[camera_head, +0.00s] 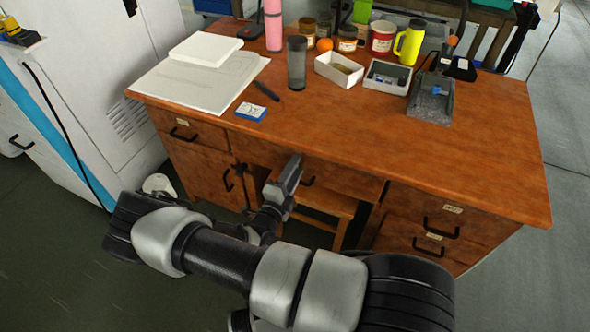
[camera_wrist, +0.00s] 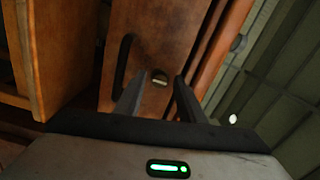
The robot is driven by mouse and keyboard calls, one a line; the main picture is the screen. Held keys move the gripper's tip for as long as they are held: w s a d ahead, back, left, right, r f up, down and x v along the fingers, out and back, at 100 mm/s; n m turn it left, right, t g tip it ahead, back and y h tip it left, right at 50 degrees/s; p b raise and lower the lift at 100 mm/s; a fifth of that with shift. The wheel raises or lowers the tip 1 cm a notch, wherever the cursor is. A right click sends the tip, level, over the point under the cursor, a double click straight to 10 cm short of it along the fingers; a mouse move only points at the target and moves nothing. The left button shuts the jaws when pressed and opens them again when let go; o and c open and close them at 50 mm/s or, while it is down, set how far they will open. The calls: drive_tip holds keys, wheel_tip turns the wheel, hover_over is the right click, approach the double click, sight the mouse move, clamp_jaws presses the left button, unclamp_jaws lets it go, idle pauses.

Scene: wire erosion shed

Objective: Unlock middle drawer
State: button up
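The wooden desk (camera_head: 400,133) has a wide middle drawer (camera_head: 345,178) with a black handle (camera_head: 308,182). My gripper (camera_head: 297,160) is in front of this drawer, just left of the handle, and hides part of the front. In the wrist view, a wooden front (camera_wrist: 150,22) fills the middle, with a black handle (camera_wrist: 123,62) at left. A small round lock-like fitting (camera_wrist: 160,78) with a pale bar across it shows between my fingertips (camera_wrist: 160,86). My fingers are apart with nothing held. Whether they touch the wood cannot be told.
A wooden stool (camera_head: 325,205) stands under the desk, below my gripper. Drawers with black handles (camera_head: 435,230) are at right, and a left drawer (camera_head: 180,128) and cupboard door (camera_head: 205,170) at left. A dark tumbler (camera_head: 297,65) and white box (camera_head: 338,70) stand on the desktop.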

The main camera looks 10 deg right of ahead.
drive_tip(key=shift+s, duration=0.1)
drive_tip(key=p+v, duration=0.1)
drive_tip(key=v, duration=1.6)
drive_tip(key=shift+s+a, duration=0.1)
drive_tip(key=shift+a, duration=0.05)
